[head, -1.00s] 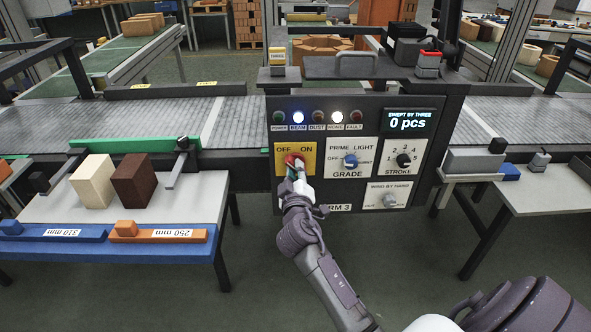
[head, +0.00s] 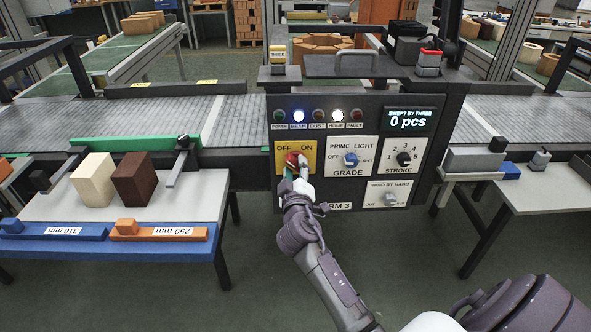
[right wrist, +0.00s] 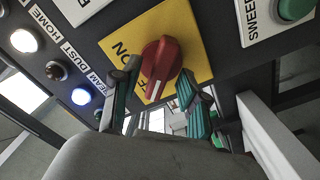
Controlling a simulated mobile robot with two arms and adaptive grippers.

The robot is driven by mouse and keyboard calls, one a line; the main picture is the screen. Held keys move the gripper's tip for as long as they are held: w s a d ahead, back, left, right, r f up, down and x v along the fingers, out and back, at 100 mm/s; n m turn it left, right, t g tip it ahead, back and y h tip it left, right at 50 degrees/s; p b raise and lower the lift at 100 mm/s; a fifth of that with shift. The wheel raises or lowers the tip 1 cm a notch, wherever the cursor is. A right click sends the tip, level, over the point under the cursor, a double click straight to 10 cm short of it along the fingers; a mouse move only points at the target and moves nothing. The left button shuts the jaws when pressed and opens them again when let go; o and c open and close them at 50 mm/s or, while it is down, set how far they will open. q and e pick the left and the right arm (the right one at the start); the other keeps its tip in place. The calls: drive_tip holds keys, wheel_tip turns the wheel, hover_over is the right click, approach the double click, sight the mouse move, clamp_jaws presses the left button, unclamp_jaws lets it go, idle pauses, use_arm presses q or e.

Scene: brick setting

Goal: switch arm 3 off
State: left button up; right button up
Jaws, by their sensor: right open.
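The panel marked ARM 3 (head: 322,187) faces me at the front of the conveyor. Its OFF/ON plate is yellow (head: 311,148) and carries a red rotary knob (head: 292,159). In the right wrist view the red knob (right wrist: 163,62) has its white mark toward the OFF lettering, which is partly hidden. My right gripper (head: 296,171) is at this knob. Its open fingers (right wrist: 160,95) stand on either side of the knob's near end; whether they touch it I cannot tell. The power lamp (head: 279,116) looks dark; the beam (head: 298,116) and home (head: 337,116) lamps are lit. My left gripper is not in view.
The grade knob (head: 351,159), stroke knob (head: 404,159) and wind-by-hand switch (head: 390,199) sit to the right on the panel. A side table at left holds a cream block (head: 92,181) and a brown block (head: 132,180). Floor below the panel is clear.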

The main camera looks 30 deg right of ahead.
drive_tip(key=v, duration=1.2)
drive_tip(key=a+f+n+g+y, duration=0.1)
drive_tip(key=a+f+y, duration=0.2)
drive_tip(key=f, duration=0.7)
drive_tip(key=a+f+n+g+y, duration=0.1)
drive_tip(key=a+f+g+y, duration=0.15)
drive_tip(key=f, duration=0.75)
drive_tip(key=s+a+f+g+y+p, duration=0.15)
drive_tip(key=s+f, duration=0.25)
drive_tip(key=f, duration=0.4)
drive_tip(key=s+a+f+g+y+b, duration=0.15)
drive_tip(key=s+f, duration=0.25)
drive_tip(key=f, duration=0.5)
drive_tip(key=s+a+f+g+p, duration=0.1)
drive_tip(key=s+f+g, duration=0.3)
drive_tip(key=s+f, duration=1)
drive_tip(key=s+d+f+m+g, duration=0.1)
drive_tip(key=s+f+g, duration=0.1)
drive_tip(key=s, duration=0.7)
drive_tip(key=s+d+f+m+g+y, duration=0.1)
drive_tip(key=s+d+f, duration=0.1)
drive_tip(key=s, duration=0.8)
drive_tip(key=shift+s+f+g+p, duration=0.3)
drive_tip(key=shift+f+g+p, duration=0.1)
drive_tip(key=shift+f, duration=0.35)
